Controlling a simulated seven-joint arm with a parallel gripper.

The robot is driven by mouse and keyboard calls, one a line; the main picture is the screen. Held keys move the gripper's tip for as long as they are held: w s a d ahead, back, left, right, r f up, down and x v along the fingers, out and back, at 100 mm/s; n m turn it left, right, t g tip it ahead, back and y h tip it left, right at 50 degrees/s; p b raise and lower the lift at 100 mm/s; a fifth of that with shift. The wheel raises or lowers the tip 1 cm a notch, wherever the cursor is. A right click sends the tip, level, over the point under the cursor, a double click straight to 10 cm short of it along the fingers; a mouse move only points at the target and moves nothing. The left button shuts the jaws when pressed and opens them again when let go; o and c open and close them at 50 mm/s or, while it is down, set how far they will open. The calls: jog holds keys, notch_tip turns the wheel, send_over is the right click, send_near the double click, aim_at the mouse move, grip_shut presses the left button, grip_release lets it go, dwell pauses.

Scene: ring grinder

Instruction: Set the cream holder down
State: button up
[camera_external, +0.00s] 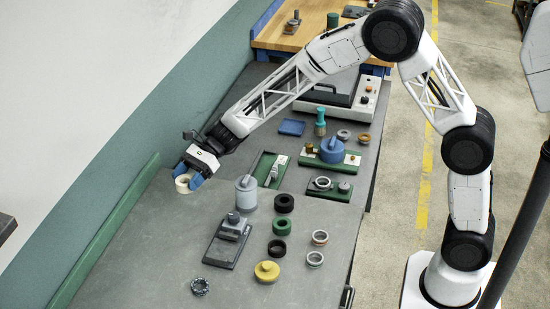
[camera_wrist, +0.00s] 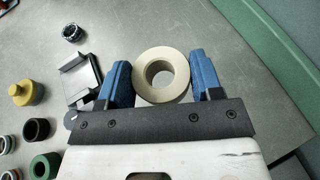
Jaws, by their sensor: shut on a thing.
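The cream holder (camera_external: 183,184) is a thick ring at the far left of the grey table, near the green strip along the wall. My gripper (camera_external: 189,180) has its two blue fingers on either side of it and is shut on it. In the wrist view the cream holder (camera_wrist: 161,74) sits between the blue fingers of my gripper (camera_wrist: 161,82), its round hole facing the camera. It is low over the tabletop; I cannot tell whether its underside touches the table.
The table (camera_external: 140,255) around the holder is bare. A green rail (camera_external: 108,228) runs close by on the wall side. A grey device on a dark plate (camera_external: 228,245), a grey canister (camera_external: 246,194), a yellow knobbed disc (camera_external: 267,271) and several rings stand to the right.

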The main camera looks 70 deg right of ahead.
jog(key=w+d+f, duration=0.1)
jog(key=d, duration=0.3)
jog(key=w+d+f+m+t, duration=0.1)
jog(key=d, duration=0.4)
jog(key=w+d+f+m+t+h, duration=0.1)
jog(key=w+d, duration=0.1)
jog(key=d, duration=0.2)
jog(key=shift+d+f, duration=0.3)
jog(key=shift+d, duration=0.1)
jog(key=d+f+m+t+h, duration=0.1)
jog(key=d+f, duration=0.1)
jog(key=d, duration=0.5)
jog(key=w+d+f+m+t, duration=0.1)
jog(key=d+f, duration=0.1)
jog(key=d, duration=0.6)
jog(key=shift+w+d+h, duration=0.25)
jog(key=shift+h, duration=0.15)
jog(key=shift+f, duration=3.1)
jog(key=shift+f, duration=1.85)
jog(key=shift+f, duration=0.1)
